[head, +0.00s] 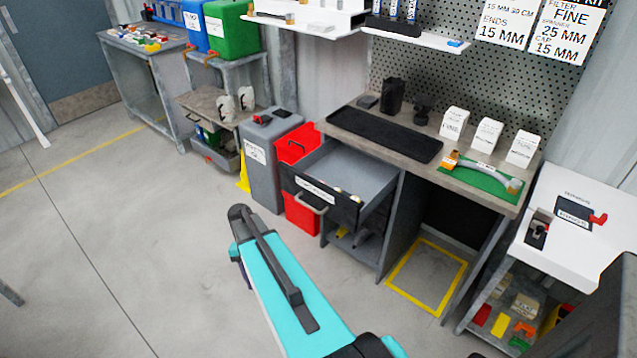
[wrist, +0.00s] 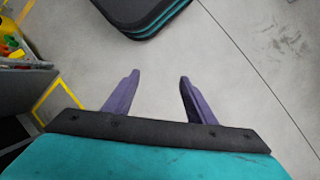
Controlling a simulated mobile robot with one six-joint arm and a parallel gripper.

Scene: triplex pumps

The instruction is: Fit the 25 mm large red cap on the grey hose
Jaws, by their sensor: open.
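A grey hose (head: 484,170) with a yellow-orange fitting at its left end lies on a green mat (head: 474,184) at the right of the workbench in the head view. I cannot make out a large red cap for certain; the small red items in view are too small to identify. My gripper (wrist: 158,77) is open and empty in the wrist view, its purple fingers over bare floor. It is well away from the hose.
White boxes (head: 487,134) stand behind the hose. A white table (head: 556,250) is at the right. The floor (head: 140,240) at left is clear.

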